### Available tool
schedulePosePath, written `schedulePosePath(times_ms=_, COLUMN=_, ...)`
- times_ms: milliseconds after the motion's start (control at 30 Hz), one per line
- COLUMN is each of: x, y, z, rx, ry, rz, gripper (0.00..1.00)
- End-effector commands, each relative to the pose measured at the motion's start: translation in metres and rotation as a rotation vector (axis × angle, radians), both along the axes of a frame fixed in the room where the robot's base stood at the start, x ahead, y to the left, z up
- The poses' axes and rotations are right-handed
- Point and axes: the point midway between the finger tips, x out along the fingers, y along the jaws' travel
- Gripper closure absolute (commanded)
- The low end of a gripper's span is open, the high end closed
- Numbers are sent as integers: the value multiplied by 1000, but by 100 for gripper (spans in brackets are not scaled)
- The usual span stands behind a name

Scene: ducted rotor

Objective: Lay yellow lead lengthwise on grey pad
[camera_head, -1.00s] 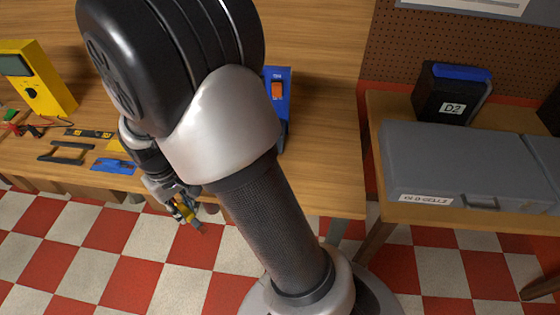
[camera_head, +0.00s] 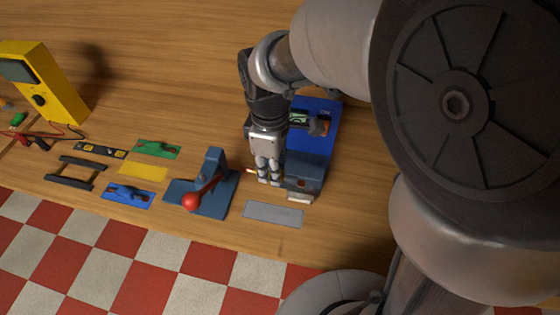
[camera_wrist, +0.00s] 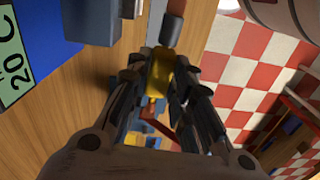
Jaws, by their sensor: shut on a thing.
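The yellow lead (camera_wrist: 160,72) shows between the fingers of my gripper (camera_wrist: 160,88) in the wrist view. My gripper is shut on it. In the head view my gripper (camera_head: 268,182) points down over the bench, just beyond the grey pad (camera_head: 273,214). The fingers and wrist mostly hide the lead there; a small orange tip shows left of the fingers. The grey pad is a flat, bare strip near the bench's front edge. I cannot tell the exact height of the lead above the bench.
A blue device (camera_head: 312,150) stands right beside my gripper. A dark blue stand with a red-knobbed lever (camera_head: 191,201) is left of the pad. Yellow, green and blue pieces lie farther left, near a yellow meter (camera_head: 45,82). The bench ends just in front of the pad.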

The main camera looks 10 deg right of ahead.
Motion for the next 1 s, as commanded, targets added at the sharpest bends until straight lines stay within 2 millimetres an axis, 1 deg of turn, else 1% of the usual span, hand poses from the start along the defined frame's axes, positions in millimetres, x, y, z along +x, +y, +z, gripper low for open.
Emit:
schedulePosePath(times_ms=67, x=-4, y=4, z=3, rx=0, ry=0, rz=45, gripper=100)
schedulePosePath(times_ms=167, x=-6, y=5, z=-8, rx=-1, ry=4, rz=68, gripper=100)
schedulePosePath(times_ms=267, x=-6, y=4, z=-32, rx=-1, ry=6, rz=69, gripper=100)
schedulePosePath(times_ms=300, x=-6, y=4, z=-44, rx=-2, ry=7, rz=68, gripper=100)
schedulePosePath(times_ms=500, x=-6, y=4, z=-99, rx=-2, ry=7, rz=66, gripper=100)
schedulePosePath(times_ms=600, x=-6, y=4, z=-123, rx=-1, ry=6, rz=66, gripper=100)
schedulePosePath(times_ms=700, x=-6, y=4, z=-141, rx=-1, ry=5, rz=66, gripper=100)
schedulePosePath(times_ms=800, x=-5, y=4, z=-150, rx=-1, ry=3, rz=65, gripper=100)
schedulePosePath(times_ms=933, x=-5, y=4, z=-156, rx=0, ry=1, rz=65, gripper=100)
schedulePosePath(times_ms=1000, x=-5, y=4, z=-164, rx=-1, ry=3, rz=65, gripper=100)
